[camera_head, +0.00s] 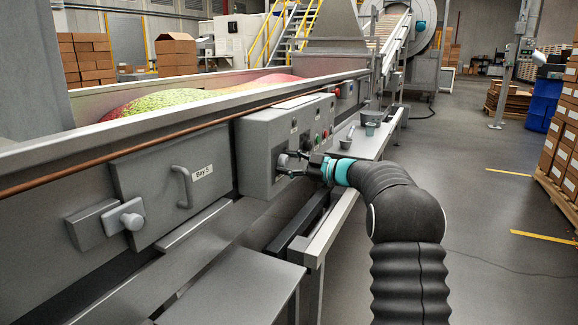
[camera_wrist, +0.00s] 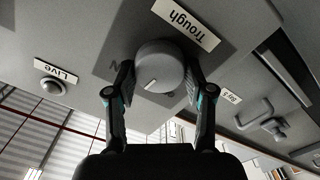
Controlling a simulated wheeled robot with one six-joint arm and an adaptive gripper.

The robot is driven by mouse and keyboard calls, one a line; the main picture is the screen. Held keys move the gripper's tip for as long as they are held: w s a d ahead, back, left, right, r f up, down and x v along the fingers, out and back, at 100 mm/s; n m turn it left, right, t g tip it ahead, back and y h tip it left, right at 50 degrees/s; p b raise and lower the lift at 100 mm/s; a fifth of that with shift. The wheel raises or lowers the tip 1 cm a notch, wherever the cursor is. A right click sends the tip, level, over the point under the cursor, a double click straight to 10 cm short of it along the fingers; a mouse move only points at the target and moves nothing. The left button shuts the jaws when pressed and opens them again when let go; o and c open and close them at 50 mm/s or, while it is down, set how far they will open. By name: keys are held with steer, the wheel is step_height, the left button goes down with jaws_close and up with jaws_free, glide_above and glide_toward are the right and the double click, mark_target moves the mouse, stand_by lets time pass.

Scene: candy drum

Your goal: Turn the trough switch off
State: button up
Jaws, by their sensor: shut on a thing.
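The trough switch is a round grey knob (camera_wrist: 160,62) with a white pointer line, under a label (camera_wrist: 186,24) reading "Trough" in the wrist view. The view is tilted, and the pointer line runs toward the lower left of the knob. In the head view my gripper (camera_head: 292,168) reaches the front of the grey control box (camera_head: 262,130), largely covering the knob.
A "Live" lamp (camera_wrist: 52,86) sits beside the switch in the wrist view. Buttons (camera_head: 325,135) are on the box's right part. A "Bay 5" hatch with a handle (camera_head: 184,186) is at left. A cup (camera_head: 370,128) stands on the ledge behind my arm.

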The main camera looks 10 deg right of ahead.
steer(key=n+b, duration=0.1)
steer(key=n, duration=0.2)
steer(key=n+b, duration=0.2)
steer(key=shift+a+f+n, duration=0.1)
steer(key=shift+f+n, duration=0.1)
steer(key=shift+n, duration=0.2)
steer(key=n+b, duration=0.3)
steer(key=n, duration=0.1)
steer(key=shift+s+n, duration=0.1)
steer(key=shift+n, duration=0.3)
steer(key=o, duration=1.1)
steer(key=shift+o, duration=0.2)
steer(key=v, duration=1.2)
